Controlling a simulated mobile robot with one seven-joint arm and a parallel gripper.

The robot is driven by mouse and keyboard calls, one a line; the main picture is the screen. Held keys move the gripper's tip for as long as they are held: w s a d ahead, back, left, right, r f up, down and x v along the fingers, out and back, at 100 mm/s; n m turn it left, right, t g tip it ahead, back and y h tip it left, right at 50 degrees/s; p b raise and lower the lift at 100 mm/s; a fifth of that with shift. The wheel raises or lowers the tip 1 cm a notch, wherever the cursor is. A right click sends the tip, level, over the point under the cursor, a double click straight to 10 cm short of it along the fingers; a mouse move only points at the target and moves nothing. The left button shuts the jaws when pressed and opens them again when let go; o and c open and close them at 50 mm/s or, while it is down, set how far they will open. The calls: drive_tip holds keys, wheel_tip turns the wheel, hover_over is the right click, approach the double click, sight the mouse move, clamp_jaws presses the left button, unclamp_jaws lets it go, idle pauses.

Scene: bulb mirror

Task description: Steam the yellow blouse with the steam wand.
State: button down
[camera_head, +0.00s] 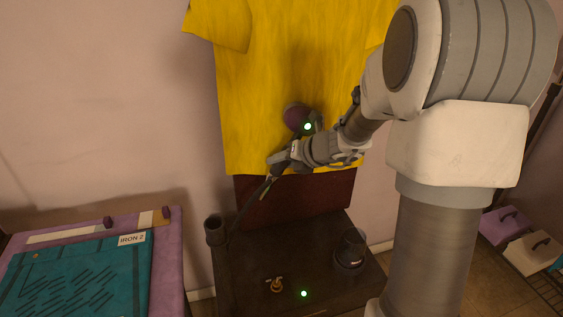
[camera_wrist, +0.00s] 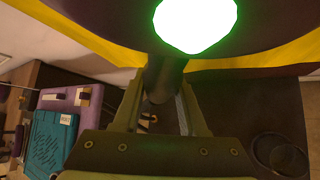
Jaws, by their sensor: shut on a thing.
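The yellow blouse (camera_head: 290,70) hangs upright against the wall, and my arm covers part of its right side. The steam wand (camera_head: 294,116) has a round dark purple head with a lit green light, and it is in front of the lower middle of the blouse. I cannot tell whether the head touches the cloth. My gripper (camera_head: 283,160) is shut on the wand's handle below the head. In the wrist view, the fingers of my gripper (camera_wrist: 160,108) close around the dark handle, and the wand's head (camera_wrist: 120,18) fills the top, with yellow cloth behind it.
A dark steamer base (camera_head: 245,285) stands below the blouse, with a cup-like holder (camera_head: 216,231), a brass knob (camera_head: 276,285), a dark round cap (camera_head: 350,250) and a green light. Boxes (camera_head: 505,225) are at right.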

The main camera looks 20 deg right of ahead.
drive_tip(key=shift+w+d+r+p, duration=0.1)
drive_tip(key=shift+d+r+p, duration=0.05)
drive_tip(key=shift+r+p, duration=5.05)
drive_tip(key=shift+d+r+p, duration=0.15)
drive_tip(key=shift+r+p, duration=4.85)
drive_tip(key=shift+r, duration=0.4)
drive_tip(key=shift+f, duration=0.2)
drive_tip(key=f+b, duration=0.6)
drive_tip(key=f, duration=0.1)
drive_tip(key=f+b, duration=1.3)
drive_tip(key=f, duration=0.2)
drive_tip(key=shift+a+b, duration=0.3)
drive_tip(key=shift+b, duration=0.05)
drive_tip(key=shift+r, duration=0.1)
